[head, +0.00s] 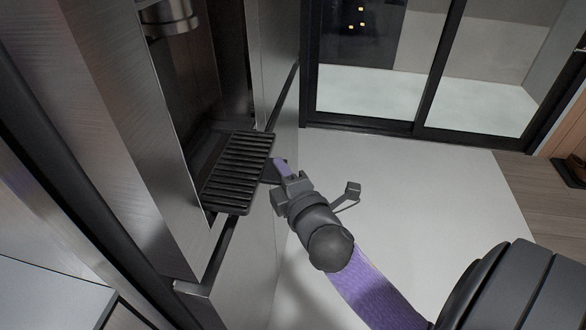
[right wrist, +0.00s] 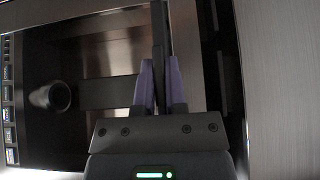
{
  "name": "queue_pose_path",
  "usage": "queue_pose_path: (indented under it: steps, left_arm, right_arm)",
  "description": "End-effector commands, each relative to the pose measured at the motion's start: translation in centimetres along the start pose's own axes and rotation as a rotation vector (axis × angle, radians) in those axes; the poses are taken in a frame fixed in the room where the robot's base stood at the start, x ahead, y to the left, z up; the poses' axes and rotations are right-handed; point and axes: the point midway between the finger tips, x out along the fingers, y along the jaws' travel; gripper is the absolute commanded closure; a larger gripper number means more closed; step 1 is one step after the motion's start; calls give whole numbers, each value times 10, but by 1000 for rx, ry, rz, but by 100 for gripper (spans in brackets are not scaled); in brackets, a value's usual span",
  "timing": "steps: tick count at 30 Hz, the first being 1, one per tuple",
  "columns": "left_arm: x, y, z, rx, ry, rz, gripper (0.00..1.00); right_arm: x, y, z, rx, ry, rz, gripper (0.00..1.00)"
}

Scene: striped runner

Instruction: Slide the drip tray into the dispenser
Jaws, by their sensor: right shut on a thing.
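The dark slatted drip tray (head: 238,172) lies at the mouth of the dispenser (head: 178,84), a dark recess in a steel front. Its inner side is at the recess, and its near part sticks out past the steel edge. My right gripper (head: 279,168) is at the tray's right, outer side. In the right wrist view its purple fingers (right wrist: 160,70) are shut on a thin dark edge of the tray (right wrist: 158,35), seen edge-on. How deep the tray sits in the recess is hard to tell. My left gripper is not in view.
A round metal nozzle (head: 169,16) hangs at the top of the recess; it also shows in the right wrist view (right wrist: 50,97). A long bar handle (head: 222,258) runs along the steel front below the tray. Open pale floor (head: 430,200) lies to the right.

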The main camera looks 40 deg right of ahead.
Motion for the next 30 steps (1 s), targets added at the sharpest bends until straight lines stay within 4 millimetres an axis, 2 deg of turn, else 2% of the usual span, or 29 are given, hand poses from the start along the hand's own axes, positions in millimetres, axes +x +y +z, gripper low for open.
queue_pose_path:
  steps: [8,21,30]
  left_arm:
    - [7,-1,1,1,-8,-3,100]
    - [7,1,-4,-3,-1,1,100]
    - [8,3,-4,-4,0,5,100]
  right_arm:
    - [12,-1,-16,2,1,2,100]
    - [29,-1,-40,1,-1,0,100]
    - [34,-1,-47,-1,0,1,100]
